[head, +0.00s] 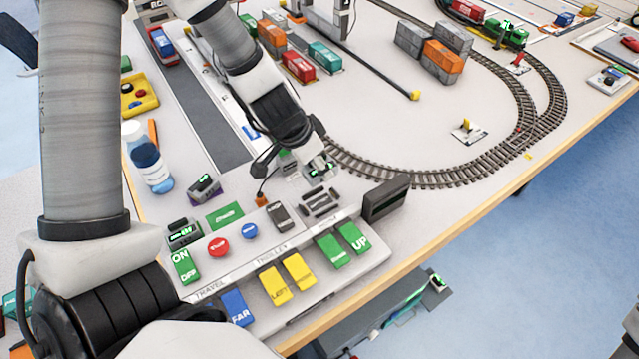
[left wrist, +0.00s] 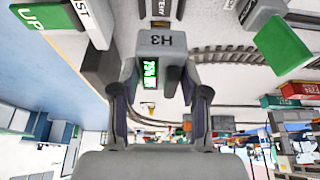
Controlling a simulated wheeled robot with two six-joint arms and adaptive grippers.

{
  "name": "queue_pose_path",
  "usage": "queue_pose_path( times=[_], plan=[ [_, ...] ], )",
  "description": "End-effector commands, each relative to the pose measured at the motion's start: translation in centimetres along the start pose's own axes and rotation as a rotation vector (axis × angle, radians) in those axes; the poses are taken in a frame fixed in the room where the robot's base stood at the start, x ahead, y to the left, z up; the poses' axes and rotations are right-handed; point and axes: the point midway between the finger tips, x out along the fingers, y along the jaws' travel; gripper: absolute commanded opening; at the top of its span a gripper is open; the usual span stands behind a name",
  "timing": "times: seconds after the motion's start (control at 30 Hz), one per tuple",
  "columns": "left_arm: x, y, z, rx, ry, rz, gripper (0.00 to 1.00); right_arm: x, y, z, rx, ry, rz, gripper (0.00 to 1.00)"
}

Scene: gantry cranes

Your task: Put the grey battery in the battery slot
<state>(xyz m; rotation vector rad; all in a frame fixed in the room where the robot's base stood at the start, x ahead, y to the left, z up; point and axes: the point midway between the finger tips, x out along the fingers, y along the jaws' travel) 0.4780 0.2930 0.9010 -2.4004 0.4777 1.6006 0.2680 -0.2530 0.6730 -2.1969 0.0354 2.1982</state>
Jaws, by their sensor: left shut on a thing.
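The grey battery (head: 320,170) is a small block with a green display. In the left wrist view it (left wrist: 161,45) shows the marking H3 and a lit green readout. My left gripper (head: 296,166) is shut on it, with one finger on each side in the left wrist view (left wrist: 160,98). The battery slot (head: 320,203) looks like a dark railed recess on the back of the control panel. The battery is just beyond the slot in the head view, apart from it as far as I can tell. My right gripper is not in view.
The control panel (head: 262,252) carries coloured rockers and buttons. A dark box (head: 386,198) stands at its right end. A purple-based device (head: 203,188) and a bottle (head: 150,165) are to the left. Curved railway track (head: 440,180) runs behind, with containers (head: 443,54) farther back.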

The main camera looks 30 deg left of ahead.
Motion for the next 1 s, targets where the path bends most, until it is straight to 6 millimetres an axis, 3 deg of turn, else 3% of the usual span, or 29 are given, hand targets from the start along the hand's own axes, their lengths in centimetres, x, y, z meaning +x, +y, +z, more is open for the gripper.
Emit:
queue_pose_path(
  times=[0.2,0.53,0.97,1.0],
  plan=[
    [4.7,0.0,2.0,0.0,0.0,0.0,0.0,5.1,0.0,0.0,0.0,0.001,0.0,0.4],
    [9.1,0.0,3.8,-0.001,0.0,0.0,0.0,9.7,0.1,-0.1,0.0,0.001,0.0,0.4],
    [9.5,0.0,4.0,0.001,0.0,0.0,0.0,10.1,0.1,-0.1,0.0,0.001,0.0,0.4],
    [9.4,0.0,3.9,0.0,0.0,0.0,0.56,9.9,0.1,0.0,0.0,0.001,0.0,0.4]
  ],
)
